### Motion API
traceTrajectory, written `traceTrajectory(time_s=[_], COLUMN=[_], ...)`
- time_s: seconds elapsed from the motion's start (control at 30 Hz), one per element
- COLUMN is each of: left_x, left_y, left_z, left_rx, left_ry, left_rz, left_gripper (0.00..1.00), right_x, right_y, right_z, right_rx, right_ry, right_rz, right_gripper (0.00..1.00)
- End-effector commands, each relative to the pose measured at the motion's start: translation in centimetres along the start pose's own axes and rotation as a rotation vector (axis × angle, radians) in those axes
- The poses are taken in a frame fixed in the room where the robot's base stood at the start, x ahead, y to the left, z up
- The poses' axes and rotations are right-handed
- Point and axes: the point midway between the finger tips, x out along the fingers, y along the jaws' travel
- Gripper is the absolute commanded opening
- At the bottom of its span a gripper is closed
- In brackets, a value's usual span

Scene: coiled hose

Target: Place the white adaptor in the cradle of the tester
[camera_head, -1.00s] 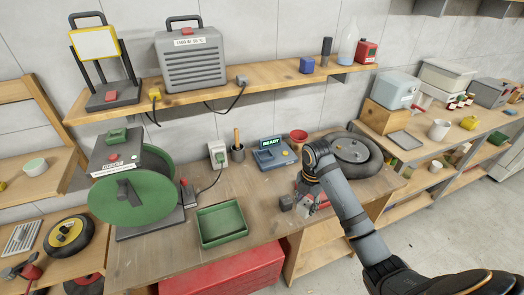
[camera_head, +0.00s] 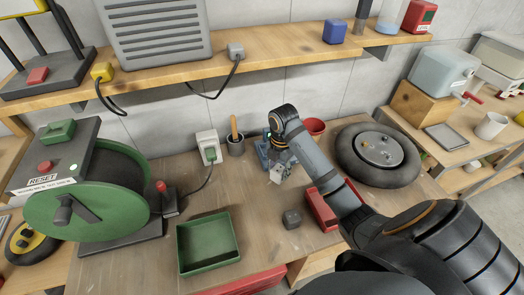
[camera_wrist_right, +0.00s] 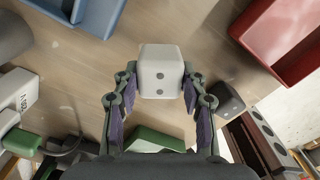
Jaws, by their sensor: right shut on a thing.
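The white adaptor, a small block with two dark holes in one face, is between the fingers of my right gripper in the wrist view (camera_wrist_right: 161,85). My right gripper (camera_head: 277,172) is shut on it above the workbench; the adaptor is small and partly hidden in the head view. The blue tester (camera_head: 262,150) stands just behind the gripper, mostly covered by my right arm, so its cradle does not show clearly. A blue edge, likely the tester, shows at the top left of the wrist view (camera_wrist_right: 95,14). My left gripper is not in view.
A dark grey block (camera_head: 292,219) and a red tray (camera_head: 320,208) lie nearer the bench front. A green tray (camera_head: 208,242) is to the left. A white socket box (camera_head: 207,145), a tool cup (camera_head: 236,147) and a red bowl (camera_head: 315,127) stand near the wall.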

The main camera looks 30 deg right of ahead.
Motion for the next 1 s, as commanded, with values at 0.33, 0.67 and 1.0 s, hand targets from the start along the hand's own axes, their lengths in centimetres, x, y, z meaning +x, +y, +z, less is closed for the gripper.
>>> traceTrajectory(time_s=[0.33,0.67,1.0], left_x=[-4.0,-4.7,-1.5], left_y=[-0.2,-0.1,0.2], left_z=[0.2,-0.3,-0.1], left_rx=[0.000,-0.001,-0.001], left_ry=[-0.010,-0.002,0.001], left_rz=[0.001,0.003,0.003], left_gripper=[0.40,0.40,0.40], right_x=[-5.6,-6.0,-4.9], right_y=[-5.2,-3.4,5.8], right_z=[-1.3,-0.5,5.3], right_rx=[0.503,0.563,0.558], right_ry=[-0.004,0.007,0.004], right_rz=[-0.002,-0.001,0.000], right_gripper=[0.11,0.11,0.11])
